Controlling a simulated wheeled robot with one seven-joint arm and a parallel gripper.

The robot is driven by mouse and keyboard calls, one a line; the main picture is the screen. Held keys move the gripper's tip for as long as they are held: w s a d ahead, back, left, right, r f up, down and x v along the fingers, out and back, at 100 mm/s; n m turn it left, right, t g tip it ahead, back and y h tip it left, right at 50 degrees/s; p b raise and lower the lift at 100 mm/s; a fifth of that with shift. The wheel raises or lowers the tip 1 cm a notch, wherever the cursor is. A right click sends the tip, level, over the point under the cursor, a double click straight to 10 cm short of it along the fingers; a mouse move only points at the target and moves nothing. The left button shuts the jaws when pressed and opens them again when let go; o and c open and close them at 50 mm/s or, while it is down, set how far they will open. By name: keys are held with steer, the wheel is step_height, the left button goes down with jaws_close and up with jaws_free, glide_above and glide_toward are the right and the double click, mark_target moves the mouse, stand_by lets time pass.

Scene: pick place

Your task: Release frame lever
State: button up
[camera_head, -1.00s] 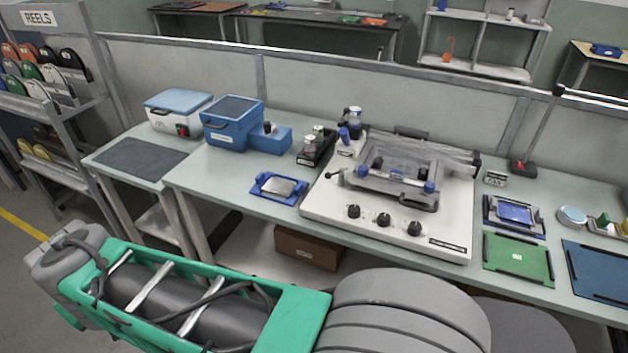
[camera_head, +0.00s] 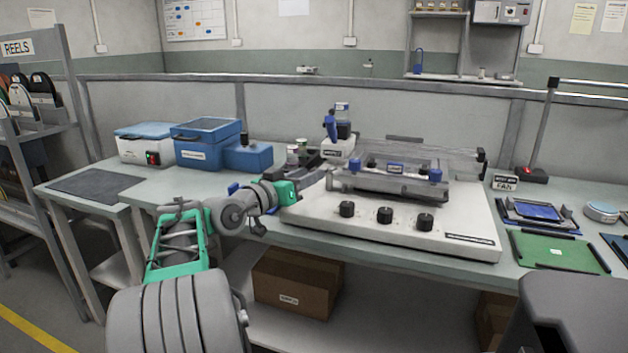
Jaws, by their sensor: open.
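The stencil-printer-like machine (camera_head: 400,237) is a white base with three black knobs on its sloped front. My gripper (camera_head: 324,174) is at the left end of this frame, above the base's left part, small in view. It is open, and I see nothing held in it. The frame lever cannot be made out; my gripper and wrist cover the area at the frame's left side. Whether the gripper touches anything there cannot be told.
A blue bin (camera_head: 200,146) and a white box with a blue lid (camera_head: 145,146) stand at the left. A blue bottle-like item (camera_head: 331,126) stands behind my gripper. A green board (camera_head: 558,252) and a blue-screened device (camera_head: 538,211) lie at the right.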

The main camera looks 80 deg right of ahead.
steer(key=shift+x, duration=1.5)
steer(key=shift+c, duration=0.4)
steer(key=shift+w, duration=0.1)
jaws_close()
